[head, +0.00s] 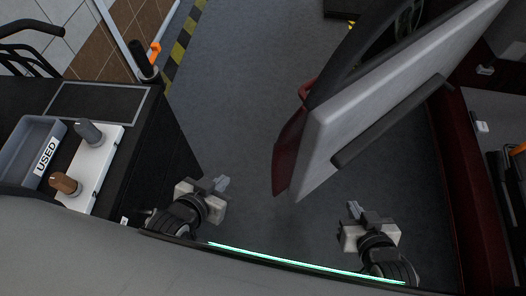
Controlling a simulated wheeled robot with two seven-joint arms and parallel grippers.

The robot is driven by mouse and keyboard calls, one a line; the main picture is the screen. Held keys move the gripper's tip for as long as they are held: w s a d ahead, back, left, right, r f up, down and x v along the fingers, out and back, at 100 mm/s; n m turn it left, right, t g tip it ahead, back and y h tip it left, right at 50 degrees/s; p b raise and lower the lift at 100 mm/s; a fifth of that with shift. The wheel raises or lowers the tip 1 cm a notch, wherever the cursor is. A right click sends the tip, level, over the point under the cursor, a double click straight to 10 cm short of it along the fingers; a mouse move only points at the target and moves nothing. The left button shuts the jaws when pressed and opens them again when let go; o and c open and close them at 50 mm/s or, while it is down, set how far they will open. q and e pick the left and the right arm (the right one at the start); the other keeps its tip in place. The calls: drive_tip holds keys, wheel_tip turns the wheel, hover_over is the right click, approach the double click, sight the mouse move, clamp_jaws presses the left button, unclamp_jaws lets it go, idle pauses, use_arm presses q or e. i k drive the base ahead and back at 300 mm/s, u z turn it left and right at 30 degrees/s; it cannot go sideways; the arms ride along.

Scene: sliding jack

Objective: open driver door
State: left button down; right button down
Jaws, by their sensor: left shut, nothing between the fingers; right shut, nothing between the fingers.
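The driver door (350,120) is in the upper right of the head view. It stands swung out from the dark red car body (455,150), with its pale grey inner panel and long dark armrest (390,122) showing. Its dark red outer edge (290,150) points down toward me. My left gripper (221,184) is shut and empty, left of the door and apart from it. My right gripper (354,209) is shut and empty, below the door's lower end and apart from it. Nothing shows the door touching either gripper.
A dark workbench (100,103) stands at the left, with a grey bin marked USED (30,150) and a white holder (92,165) with two knobbed tools. A black post with an orange part (147,62) stands behind. Grey floor (235,90) is clear between bench and door.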

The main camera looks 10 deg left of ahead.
sight(344, 111)
drive_tip(key=u, duration=0.85)
drive_tip(key=k, duration=0.95)
drive_tip(key=z, duration=1.25)
drive_tip(key=i, duration=0.35)
drive_tip(key=u, duration=0.05)
